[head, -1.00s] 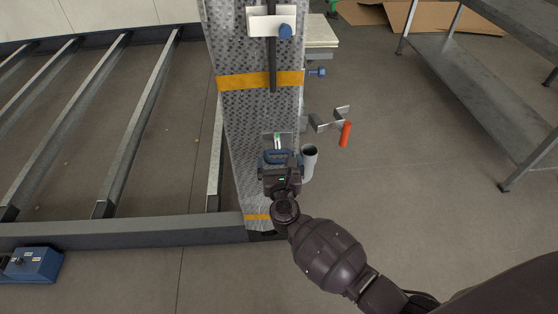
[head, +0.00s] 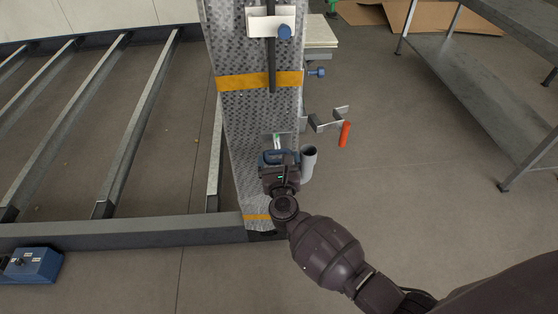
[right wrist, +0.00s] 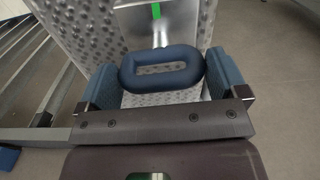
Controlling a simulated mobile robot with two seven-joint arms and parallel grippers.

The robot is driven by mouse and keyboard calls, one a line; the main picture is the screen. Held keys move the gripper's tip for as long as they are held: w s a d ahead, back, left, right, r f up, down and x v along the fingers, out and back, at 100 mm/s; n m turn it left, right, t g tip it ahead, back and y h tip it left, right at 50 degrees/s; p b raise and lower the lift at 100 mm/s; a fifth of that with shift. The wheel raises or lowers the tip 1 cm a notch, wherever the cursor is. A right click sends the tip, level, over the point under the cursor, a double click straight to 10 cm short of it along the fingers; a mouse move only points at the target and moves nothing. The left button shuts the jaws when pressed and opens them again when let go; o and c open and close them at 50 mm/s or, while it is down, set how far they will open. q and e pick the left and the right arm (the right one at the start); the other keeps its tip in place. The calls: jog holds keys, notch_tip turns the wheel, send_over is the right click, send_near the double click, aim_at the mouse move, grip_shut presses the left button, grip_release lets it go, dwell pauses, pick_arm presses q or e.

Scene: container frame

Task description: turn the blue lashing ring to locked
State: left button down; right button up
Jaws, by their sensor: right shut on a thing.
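The blue lashing ring (right wrist: 161,68) is an oval loop in the right wrist view, in front of a metal plate on the perforated grey post. It lies between the blue finger pads of my right gripper (right wrist: 162,80), which is shut on it. In the head view the ring (head: 278,156) shows only partly above my right gripper (head: 280,165), low on the post. A green mark (right wrist: 156,11) shows on the plate beyond the ring. Lettering for the ring's positions cannot be read. My left gripper is not in view.
Right of the ring are a grey tube (head: 308,163) and an orange-handled lever (head: 345,134). A blue knob (head: 317,72) sticks out higher up. Steel beams (head: 140,125) lie left; a metal shelf (head: 480,90) stands right.

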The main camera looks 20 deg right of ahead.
jog(key=n, duration=0.3)
jog(key=shift+p, duration=0.35)
jog(key=n+p, duration=0.1)
jog(key=n, duration=0.2)
jog(key=shift+n, duration=0.3)
jog(key=n, duration=0.2)
jog(key=shift+n+p, duration=0.3)
jog(key=shift+n, duration=0.1)
jog(key=n+p, duration=0.1)
jog(key=n, duration=0.3)
jog(key=shift+a, duration=0.1)
jog(key=shift+n, duration=0.9)
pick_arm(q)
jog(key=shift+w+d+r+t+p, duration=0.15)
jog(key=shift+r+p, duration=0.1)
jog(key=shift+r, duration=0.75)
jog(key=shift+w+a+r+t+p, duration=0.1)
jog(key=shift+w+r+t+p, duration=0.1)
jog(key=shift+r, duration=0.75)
pick_arm(e)
jog(key=shift+f+n, duration=0.15)
jog(key=shift+n, duration=0.95)
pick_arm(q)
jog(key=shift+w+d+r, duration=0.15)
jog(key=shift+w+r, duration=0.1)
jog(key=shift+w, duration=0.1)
pick_arm(e)
jog(key=o, duration=0.6)
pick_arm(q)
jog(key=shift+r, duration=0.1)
